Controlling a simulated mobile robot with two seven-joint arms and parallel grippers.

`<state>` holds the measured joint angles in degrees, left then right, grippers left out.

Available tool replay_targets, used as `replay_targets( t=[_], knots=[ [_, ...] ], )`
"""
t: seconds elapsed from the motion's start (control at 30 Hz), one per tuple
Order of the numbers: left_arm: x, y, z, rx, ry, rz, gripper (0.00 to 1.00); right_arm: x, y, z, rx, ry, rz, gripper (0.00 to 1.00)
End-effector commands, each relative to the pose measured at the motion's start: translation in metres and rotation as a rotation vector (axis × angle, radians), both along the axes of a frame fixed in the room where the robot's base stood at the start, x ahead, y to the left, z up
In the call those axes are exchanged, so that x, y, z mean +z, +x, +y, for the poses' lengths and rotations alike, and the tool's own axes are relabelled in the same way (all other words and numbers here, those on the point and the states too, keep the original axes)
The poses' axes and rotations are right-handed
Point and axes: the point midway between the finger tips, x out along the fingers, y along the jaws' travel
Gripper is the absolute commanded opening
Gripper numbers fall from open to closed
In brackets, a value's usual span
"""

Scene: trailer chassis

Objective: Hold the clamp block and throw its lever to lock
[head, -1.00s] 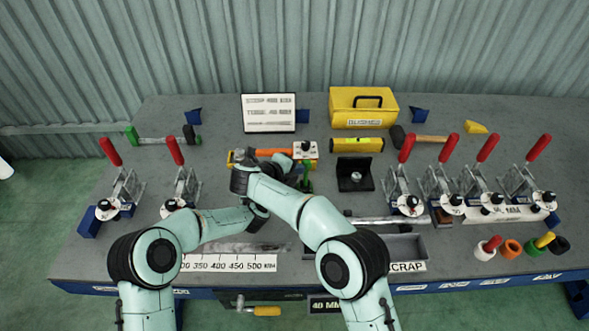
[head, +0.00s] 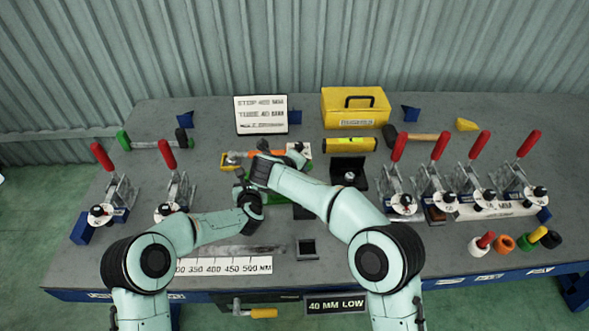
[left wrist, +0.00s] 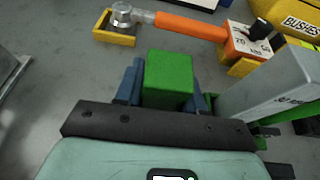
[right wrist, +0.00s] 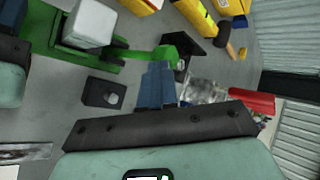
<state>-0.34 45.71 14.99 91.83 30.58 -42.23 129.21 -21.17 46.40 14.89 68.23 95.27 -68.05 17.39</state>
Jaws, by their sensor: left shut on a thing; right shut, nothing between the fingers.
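The clamp block is green, with a pale grey block (right wrist: 88,22) on its green base. A green block at its end (left wrist: 168,78) sits between my left gripper's blue fingers (left wrist: 165,88), which are shut on it. A green lever arm (right wrist: 140,54) reaches right from the base to a rounded end in the right wrist view. My right gripper (right wrist: 158,85) is shut and empty, its fingertips close to that end; contact is unclear.
An orange-handled tool (left wrist: 190,25) lies behind the clamp. A black square piece (right wrist: 102,93) lies in front of it. A black stand (head: 349,172) and several red-handled toggle clamps (head: 397,180) are to the right. A yellow bushes box (head: 355,112) is behind.

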Motion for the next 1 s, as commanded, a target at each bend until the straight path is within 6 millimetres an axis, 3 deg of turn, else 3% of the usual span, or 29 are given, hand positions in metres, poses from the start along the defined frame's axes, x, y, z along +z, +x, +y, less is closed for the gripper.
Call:
replay_targets(
  t=[0.1, 0.63, 1.0],
  knots=[
    [0.002, 0.001, 0.002, 0.004, 0.001, -0.004, 0.0, 0.0, 0.001, -0.021, -0.01, 0.106, 0.006, 0.0],
    [0.002, 0.001, 0.002, 0.005, 0.001, -0.005, 0.0, -0.025, 0.003, -0.078, -0.01, 0.606, 0.039, 0.0],
    [0.002, 0.001, 0.002, 0.004, 0.001, -0.005, 0.0, -0.039, 0.005, -0.093, -0.002, 0.643, 0.037, 0.0]
  ],
)
